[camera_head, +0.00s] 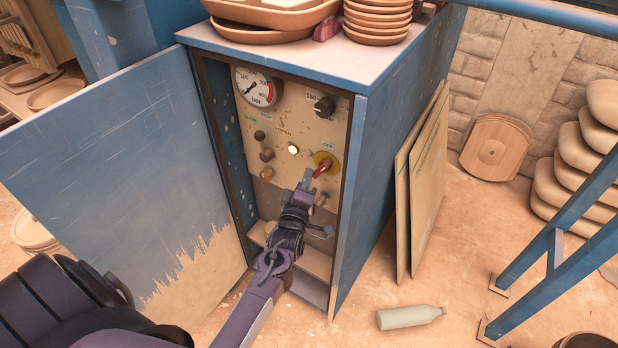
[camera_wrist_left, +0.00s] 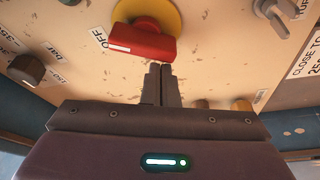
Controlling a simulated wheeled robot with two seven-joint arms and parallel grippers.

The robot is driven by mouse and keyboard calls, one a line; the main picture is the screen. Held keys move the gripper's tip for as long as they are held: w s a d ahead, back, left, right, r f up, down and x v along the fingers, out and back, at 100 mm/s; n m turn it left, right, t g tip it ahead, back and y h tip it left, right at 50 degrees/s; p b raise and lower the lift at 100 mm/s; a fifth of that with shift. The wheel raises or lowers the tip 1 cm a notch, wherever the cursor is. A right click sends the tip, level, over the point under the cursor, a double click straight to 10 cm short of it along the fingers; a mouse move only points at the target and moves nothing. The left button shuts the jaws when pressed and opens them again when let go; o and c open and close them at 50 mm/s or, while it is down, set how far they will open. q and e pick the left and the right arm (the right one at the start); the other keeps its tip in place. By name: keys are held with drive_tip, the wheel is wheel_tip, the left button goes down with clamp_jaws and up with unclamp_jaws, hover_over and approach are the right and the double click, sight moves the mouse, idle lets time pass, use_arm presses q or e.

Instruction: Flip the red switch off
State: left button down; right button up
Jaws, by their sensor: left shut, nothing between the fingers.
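The red switch (camera_head: 323,167) sits on a yellow round plate on the beige control panel (camera_head: 290,115) inside the blue cabinet. In the left wrist view the red switch (camera_wrist_left: 143,42) has a wide handle with a white mark at one end, and an OFF label stands beside it. My left gripper (camera_head: 307,175) is shut and empty, just below and to the left of the switch in the head view. In the left wrist view its fingertips (camera_wrist_left: 161,68) are at the handle's edge; I cannot tell whether they touch it. My right gripper is not in view.
The open blue cabinet door (camera_head: 130,180) stands to the left. A gauge (camera_head: 257,88), a black knob (camera_head: 325,105), a lit button (camera_head: 293,149) and small levers share the panel. Boards (camera_head: 425,180) lean on the cabinet's right side. A bottle (camera_head: 409,317) lies on the floor.

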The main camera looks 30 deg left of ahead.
use_arm(q)
drive_tip(key=shift+d+f+n+g, duration=0.15)
drive_tip(key=shift+n+g, duration=0.15)
drive_tip(key=shift+n, duration=0.5)
drive_tip(key=shift+d+f+p, duration=0.15)
drive_tip(key=shift+p, duration=0.3)
idle(1.9)
